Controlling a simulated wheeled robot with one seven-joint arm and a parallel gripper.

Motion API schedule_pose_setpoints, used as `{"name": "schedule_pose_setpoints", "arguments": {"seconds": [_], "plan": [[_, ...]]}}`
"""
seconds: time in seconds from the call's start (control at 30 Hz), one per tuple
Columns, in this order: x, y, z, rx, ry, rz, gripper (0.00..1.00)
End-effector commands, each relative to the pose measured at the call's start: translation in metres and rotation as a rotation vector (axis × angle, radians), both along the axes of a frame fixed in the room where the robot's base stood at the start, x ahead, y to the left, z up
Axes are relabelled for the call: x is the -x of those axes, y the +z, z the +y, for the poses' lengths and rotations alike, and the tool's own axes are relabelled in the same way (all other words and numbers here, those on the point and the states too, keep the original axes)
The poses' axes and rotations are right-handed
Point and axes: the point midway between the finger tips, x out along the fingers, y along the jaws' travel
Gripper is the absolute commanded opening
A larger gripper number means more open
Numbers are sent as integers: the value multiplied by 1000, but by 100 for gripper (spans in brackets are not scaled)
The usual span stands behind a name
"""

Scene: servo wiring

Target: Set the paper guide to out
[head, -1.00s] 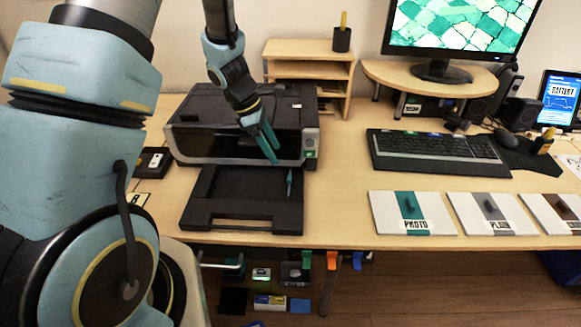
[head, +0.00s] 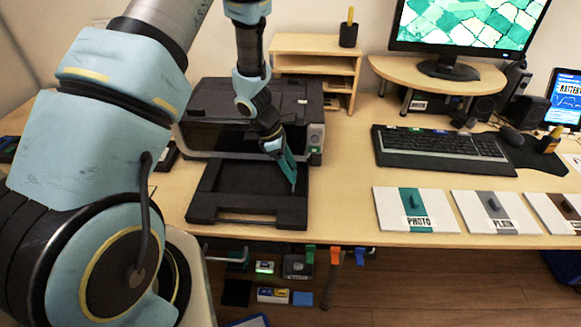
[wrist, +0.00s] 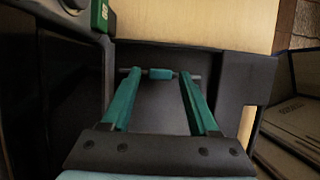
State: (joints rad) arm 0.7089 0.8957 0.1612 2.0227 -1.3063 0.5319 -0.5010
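The black printer (head: 215,105) stands on the desk with its paper tray (head: 222,205) extended toward the front. The paper guide (wrist: 160,73) is a small teal block on a thin dark rail across the tray, seen in the wrist view. My gripper (head: 291,176) reaches down over the right side of the tray. In the wrist view my gripper (wrist: 160,76) is open, with one teal finger on each side of the guide and a visible gap to it on both sides. In the head view the fingers hide the guide. I cannot tell whether the fingertips are level with it.
A green-labelled part (wrist: 100,15) of the printer is close to the fingers. The keyboard (head: 440,148) and the PHOTO box (head: 413,210) lie to the right. Bare desk (head: 345,170) separates them from the tray.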

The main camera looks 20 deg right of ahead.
Motion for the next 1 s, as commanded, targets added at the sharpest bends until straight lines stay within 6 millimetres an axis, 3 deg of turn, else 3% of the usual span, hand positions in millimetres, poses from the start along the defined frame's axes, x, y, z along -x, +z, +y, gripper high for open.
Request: {"name": "schedule_pose_setpoints", "arguments": {"seconds": [0.07, 0.5, 1.0], "plan": [[0, 0, 0, 0, 0, 0, 51], [0, 0, 0, 0, 0, 0, 1], [0, 0, 0, 0, 1, 0, 0]]}}
